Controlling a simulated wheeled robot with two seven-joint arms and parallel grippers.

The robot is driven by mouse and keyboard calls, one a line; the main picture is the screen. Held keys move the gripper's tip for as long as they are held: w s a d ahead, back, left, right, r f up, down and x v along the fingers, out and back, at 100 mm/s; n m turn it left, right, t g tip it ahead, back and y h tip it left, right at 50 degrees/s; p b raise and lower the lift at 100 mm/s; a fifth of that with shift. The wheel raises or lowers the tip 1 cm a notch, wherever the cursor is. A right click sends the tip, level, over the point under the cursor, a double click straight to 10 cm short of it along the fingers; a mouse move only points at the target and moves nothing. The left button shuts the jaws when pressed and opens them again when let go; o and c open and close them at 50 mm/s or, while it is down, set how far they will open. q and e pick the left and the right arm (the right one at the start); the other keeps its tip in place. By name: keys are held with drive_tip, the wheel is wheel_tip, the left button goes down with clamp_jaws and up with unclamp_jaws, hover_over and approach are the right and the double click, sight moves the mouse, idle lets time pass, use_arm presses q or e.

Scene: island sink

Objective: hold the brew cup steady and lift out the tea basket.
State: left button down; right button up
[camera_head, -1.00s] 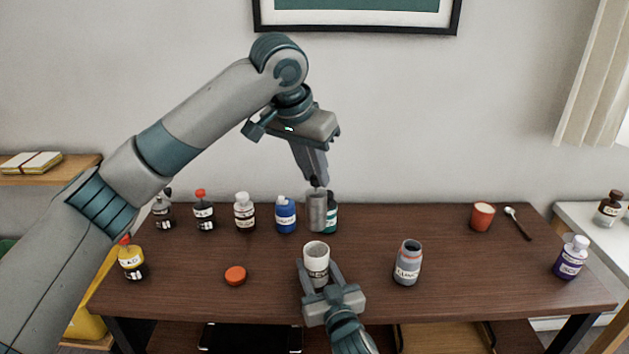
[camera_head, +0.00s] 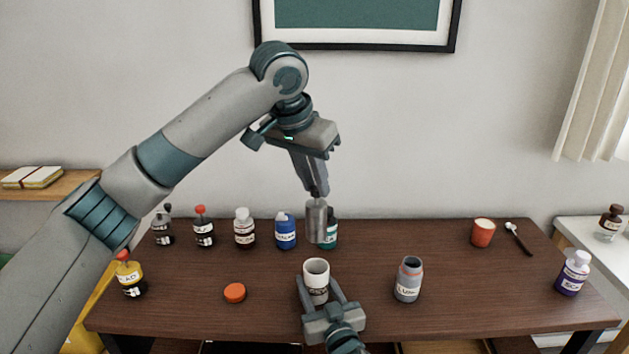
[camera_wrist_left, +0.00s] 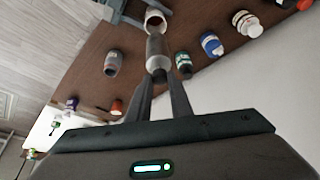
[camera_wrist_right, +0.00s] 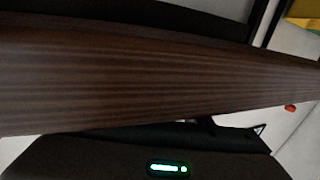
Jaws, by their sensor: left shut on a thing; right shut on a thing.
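The brew cup (camera_head: 316,268) is white with a dark label and stands upright on the dark wooden table. My right gripper (camera_head: 317,288) is shut on it from the front, one finger on each side. The tea basket (camera_head: 316,222) is a grey metal cylinder. My left gripper (camera_head: 317,193) is shut on its top and holds it upright in the air, clear above the cup's rim. In the left wrist view the basket (camera_wrist_left: 156,48) hangs from the fingers (camera_wrist_left: 160,85), with the cup (camera_wrist_left: 155,18) beyond it. The right wrist view shows neither cup nor fingertips.
A teal bottle (camera_head: 331,232) stands behind the basket, with a blue bottle (camera_head: 286,232) and several others to its left. A grey jar (camera_head: 409,280) stands right of the cup and an orange lid (camera_head: 235,292) lies left. An orange cup (camera_head: 483,233) and spoon (camera_head: 519,239) are back right.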

drive_tip(key=o, duration=1.2)
drive_tip(key=shift+s, duration=0.15)
drive_tip(key=v, duration=1.1)
drive_tip(key=shift+s+d, duration=0.15)
drive_tip(key=shift+s, duration=0.2)
drive_tip(key=shift+f, duration=0.1)
